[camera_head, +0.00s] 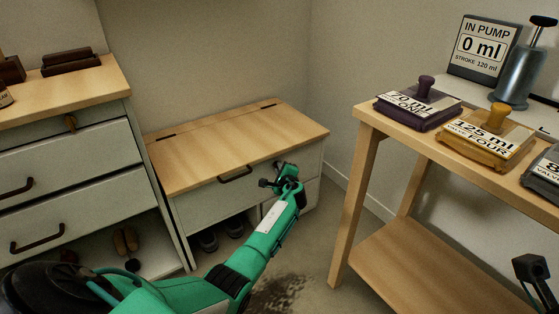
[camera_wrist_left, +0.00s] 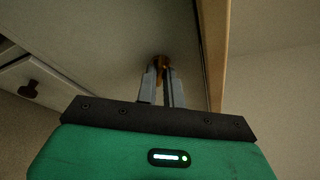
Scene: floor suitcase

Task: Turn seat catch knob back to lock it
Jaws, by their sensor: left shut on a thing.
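The seat catch knob (camera_wrist_left: 161,60) is a small brass-coloured piece on the pale front of the bench. In the left wrist view it sits between the two fingertips of my left gripper (camera_wrist_left: 162,72), which is shut on it. In the head view my left gripper (camera_head: 279,179) is at the right part of the bench front and hides the knob. The bench seat (camera_head: 235,145) is a wooden lid lying closed on a pale box. How far the knob is turned cannot be made out. A dark part at the lower right edge (camera_head: 530,268) may be my right gripper; its jaws cannot be made out.
A dark handle (camera_head: 236,175) is on the bench front, with shoes (camera_head: 208,240) in the opening below. A drawer cabinet (camera_head: 60,160) stands at left. A wooden table (camera_head: 365,112) with labelled blocks and a pump (camera_head: 520,75) stands at right. A dark stain (camera_head: 278,293) marks the floor.

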